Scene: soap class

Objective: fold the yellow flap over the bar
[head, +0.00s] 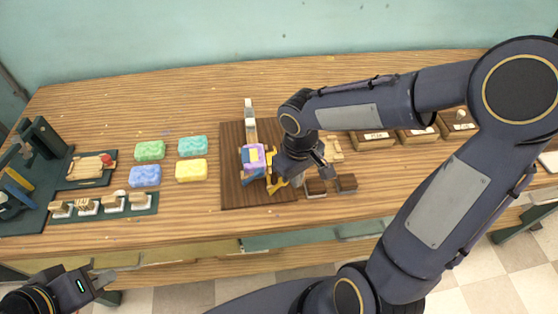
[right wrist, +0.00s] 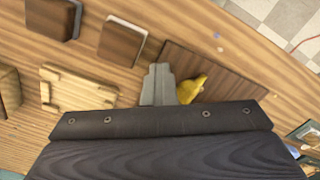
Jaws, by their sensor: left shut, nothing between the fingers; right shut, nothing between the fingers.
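The bar (head: 253,158), wrapped in purple, yellow and blue, lies on a dark brown board (head: 233,190) at the middle of the table. The yellow flap (head: 275,186) sticks out at the bar's lower right, apart from its top. My right gripper (head: 282,176) is shut and empty, right beside the flap, and partly covers that side. In the right wrist view the shut fingers (right wrist: 158,84) are next to the yellow flap (right wrist: 192,88); whether they touch cannot be told. My left gripper (head: 101,277) is shut and empty, low at the left, off the table's front edge.
Green, teal, blue and yellow soaps (head: 191,171) lie left of the board. A rack (head: 101,207) of stamps and a small tray (head: 86,169) are further left. Dark brown blocks (head: 346,182) and a light wooden piece (head: 333,149) stand right of the board. Wooden boxes (head: 373,137) are beyond.

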